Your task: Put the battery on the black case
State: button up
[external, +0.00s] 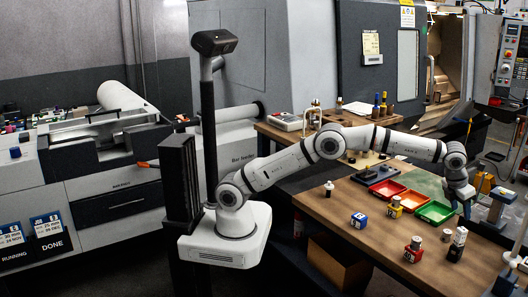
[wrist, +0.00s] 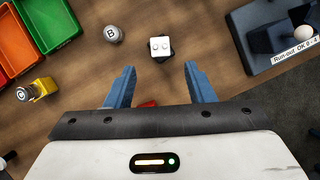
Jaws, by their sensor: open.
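A white block with two small round spots, which looks like the battery (wrist: 160,45), sits on top of a dark square block, which looks like the black case (wrist: 162,59). The white block is turned relative to the dark one. In the external view the white block (external: 460,235) stands above the dark block (external: 455,252) near the right of the table. My gripper (wrist: 160,72) is open and empty, its blue fingers apart, with the stack just beyond the gap between their tips. In the external view my gripper (external: 465,208) hangs above and behind the stack.
A grey cylinder marked B (wrist: 112,34) stands left of the stack. Yellow (external: 394,207), blue (external: 358,220) and red (external: 413,250) blocks stand on the wooden table. Red (external: 387,189), orange (external: 411,201) and green (external: 435,212) trays lie behind. A dark run-out fixture (wrist: 270,50) is at right.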

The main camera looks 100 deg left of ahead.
jog(key=s+a+r+n, duration=0.1)
jog(key=s+r+n, duration=0.35)
jog(key=s, duration=0.35)
jog(key=s+a+r+n+h, duration=0.1)
jog(key=s+r+n, duration=0.2)
jog(key=s+n, duration=0.45)
jog(key=s+a+r+n, duration=0.2)
jog(key=s+r+n, duration=0.2)
jog(key=s, duration=0.6)
jog(key=s+f+n, duration=0.4)
jog(key=s+n, duration=0.3)
jog(key=s, duration=0.7)
jog(key=s+f+n, duration=0.4)
jog(key=s+n, duration=0.4)
jog(key=s, duration=0.6)
jog(key=shift+a+f+n+h, duration=0.15)
jog(key=shift+a+n+h, duration=0.15)
jog(key=shift+h, duration=0.1)
jog(key=shift+f+g+b, duration=0.3)
jog(key=shift+f, duration=0.05)
